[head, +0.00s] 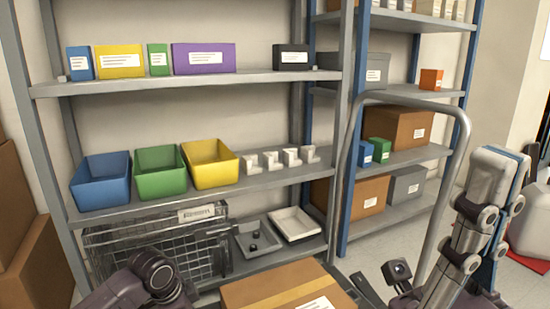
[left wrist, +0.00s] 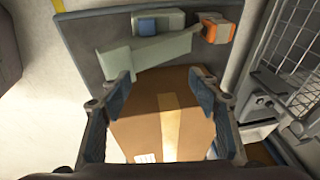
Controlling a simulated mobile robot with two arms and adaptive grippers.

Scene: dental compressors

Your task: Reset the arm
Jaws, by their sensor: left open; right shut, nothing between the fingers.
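My right arm comes in at the right of the head view, upright and bent, with my right gripper (head: 374,289) low beside the cardboard box; it looks shut and holds nothing visible. My left arm (head: 140,284) shows at the bottom left of the head view, its gripper out of that picture. In the left wrist view my left gripper (left wrist: 158,80) is open, its two fingers spread apart. A taped cardboard box (left wrist: 150,122) lies below and between the fingers; I cannot tell whether they touch it.
A grey shelf rack holds blue (head: 101,181), green (head: 160,172) and yellow (head: 210,164) bins, with a wire basket (head: 160,248) and trays below. A taped box (head: 290,287) stands in front. A curved grey cart handle (head: 463,135) rises at right.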

